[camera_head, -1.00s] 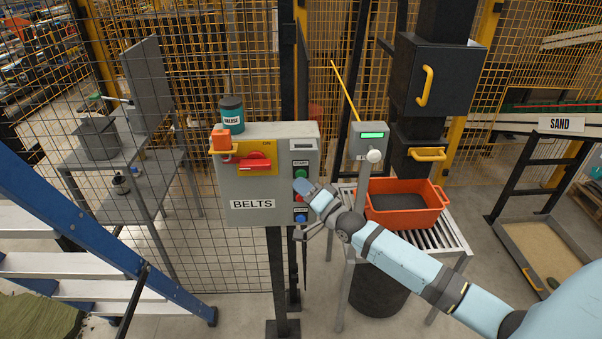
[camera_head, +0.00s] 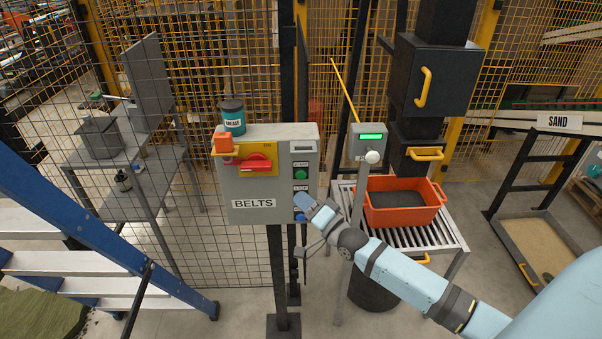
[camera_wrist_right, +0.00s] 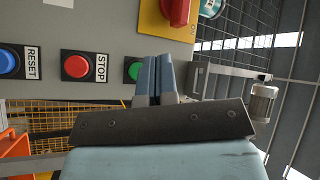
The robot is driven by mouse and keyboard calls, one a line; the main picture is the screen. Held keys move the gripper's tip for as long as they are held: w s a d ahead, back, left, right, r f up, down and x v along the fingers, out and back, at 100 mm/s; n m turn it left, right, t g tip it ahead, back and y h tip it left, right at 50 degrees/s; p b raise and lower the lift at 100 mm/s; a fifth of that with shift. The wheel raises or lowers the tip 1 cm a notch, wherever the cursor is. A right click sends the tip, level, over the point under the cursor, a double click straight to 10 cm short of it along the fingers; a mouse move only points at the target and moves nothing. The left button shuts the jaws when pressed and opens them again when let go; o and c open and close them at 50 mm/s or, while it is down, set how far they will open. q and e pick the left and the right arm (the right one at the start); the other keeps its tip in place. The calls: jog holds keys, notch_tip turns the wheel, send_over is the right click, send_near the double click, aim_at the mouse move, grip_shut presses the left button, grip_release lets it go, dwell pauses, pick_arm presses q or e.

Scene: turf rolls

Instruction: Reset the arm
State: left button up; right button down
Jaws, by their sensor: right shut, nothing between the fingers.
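The grey BELTS control box (camera_head: 240,185) stands on a post in the middle of the head view. On its right side are a green start button (camera_head: 301,173) and, lower down, a blue reset button (camera_head: 299,217). My right gripper (camera_head: 303,201) is in front of this button column and hides the stop button there. The right wrist view shows the blue reset (camera_wrist_right: 8,62), red stop (camera_wrist_right: 76,66) and green (camera_wrist_right: 133,70) buttons. My shut, empty fingers (camera_wrist_right: 155,75) partly cover the green one; contact cannot be told. My left gripper is out of view.
A red rotary switch (camera_head: 256,163) on a yellow plate and a grease can (camera_head: 232,115) are on the box. An orange tray (camera_head: 403,214) sits on a roller stand at right. A blue stepladder (camera_head: 90,235) stands at left. Mesh fencing is behind.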

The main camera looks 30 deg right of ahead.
dwell(0.8)
jog(key=s+a+f+n+g, duration=0.3)
jog(key=s+a+f+n, duration=0.1)
jog(key=s, duration=0.4)
jog(key=s+a+f+n+g+h, duration=0.1)
jog(key=s+a+f+n+g, duration=0.2)
jog(key=s+a+f, duration=0.3)
jog(key=s+a+f+n+g+p, duration=0.1)
jog(key=s+a+f+n+g, duration=0.2)
jog(key=s+a+f+n, duration=0.2)
jog(key=s+a+f, duration=0.1)
jog(key=s+f, duration=0.2)
jog(key=s, duration=0.3)
jog(key=shift+s+d+f, duration=0.1)
jog(key=shift+s+d, duration=0.1)
